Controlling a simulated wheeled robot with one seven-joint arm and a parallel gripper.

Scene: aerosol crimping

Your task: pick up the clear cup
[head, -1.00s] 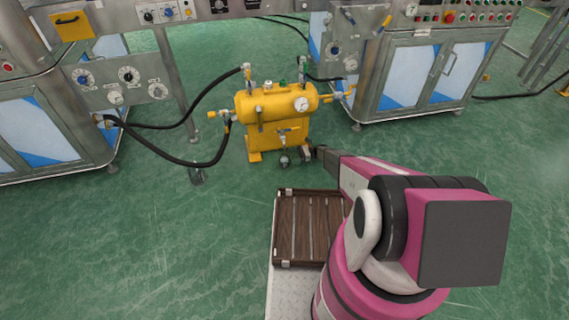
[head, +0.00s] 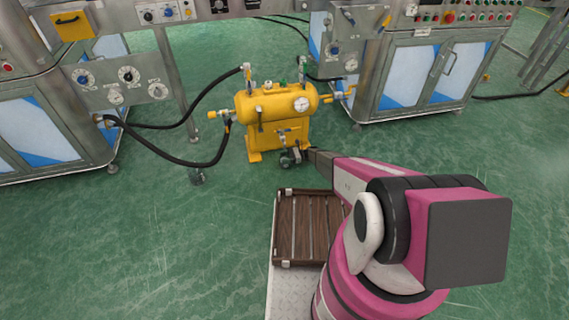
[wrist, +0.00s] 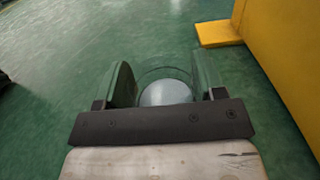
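In the wrist view, the clear cup (wrist: 166,92) shows as a see-through round shape with a pale grey disc, between the two fingers of my gripper (wrist: 164,82). The fingers are spread, one on each side of it. I cannot tell whether either finger touches the cup. In the head view my gripper (head: 294,158) is low, just in front of the yellow tank. The cup is too small and too covered there to make out clearly.
The yellow tank (head: 280,103) stands close to my gripper, and its side (wrist: 288,50) fills the right of the wrist view. A black hose (head: 165,154) hangs left of it. Green floor is free in front.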

